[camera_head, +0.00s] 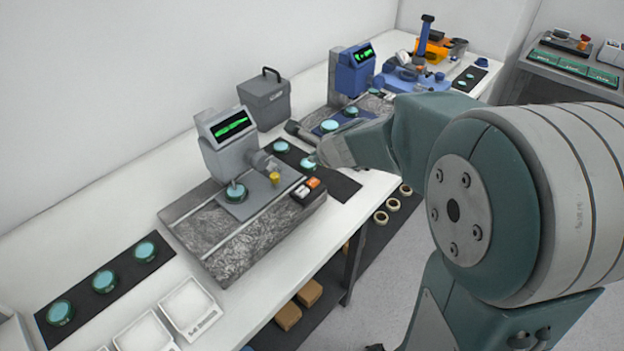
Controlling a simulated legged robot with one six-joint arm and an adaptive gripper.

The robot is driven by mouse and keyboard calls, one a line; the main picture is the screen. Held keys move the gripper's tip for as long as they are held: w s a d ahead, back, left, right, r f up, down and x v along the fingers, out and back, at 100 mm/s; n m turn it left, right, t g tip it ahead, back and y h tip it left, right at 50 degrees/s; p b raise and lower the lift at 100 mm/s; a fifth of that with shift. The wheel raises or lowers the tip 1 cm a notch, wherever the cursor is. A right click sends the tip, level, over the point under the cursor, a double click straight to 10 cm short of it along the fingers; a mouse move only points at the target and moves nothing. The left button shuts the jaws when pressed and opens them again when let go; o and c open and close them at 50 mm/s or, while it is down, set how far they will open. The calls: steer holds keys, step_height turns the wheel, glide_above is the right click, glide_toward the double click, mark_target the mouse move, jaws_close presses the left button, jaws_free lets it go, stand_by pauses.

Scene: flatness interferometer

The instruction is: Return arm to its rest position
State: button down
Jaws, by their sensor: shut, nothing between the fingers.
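My arm, teal and light grey, fills the right side of the head view and reaches left over the bench. My gripper (297,130) is at its far end, small and dark, between the grey instrument (222,145) and the blue instrument (352,72). It is shut with nothing visible in it. Part of it is hidden by my wrist. It appears to be above the bench near a black mat (340,185) with teal discs (281,146). I cannot tell its exact height.
A teal disc (236,192) sits under the grey instrument. White trays (188,305) and another black mat (130,272) with discs lie at the front left. A side table (575,72) is at upper right. Floor shows below my arm.

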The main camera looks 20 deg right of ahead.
steer(key=s+a+r+n+g+y, duration=0.1)
steer(key=s+a+r+n, duration=0.15)
steer(key=s+n, duration=0.35)
steer(key=s+a+r+n, duration=0.2)
steer(key=s+r+n, duration=0.2)
steer(key=s+n, duration=0.2)
steer(key=s+d+n+g+h, duration=0.2)
steer(key=s+d+n+h, duration=0.1)
steer(key=s+n, duration=0.9)
steer(key=s+d, duration=0.1)
steer(key=s, duration=0.1)
steer(key=shift+s+r, duration=0.35)
steer(key=shift+r, duration=0.05)
steer(key=c, duration=1.3)
jaws_free()
steer(key=shift+c, duration=0.2)
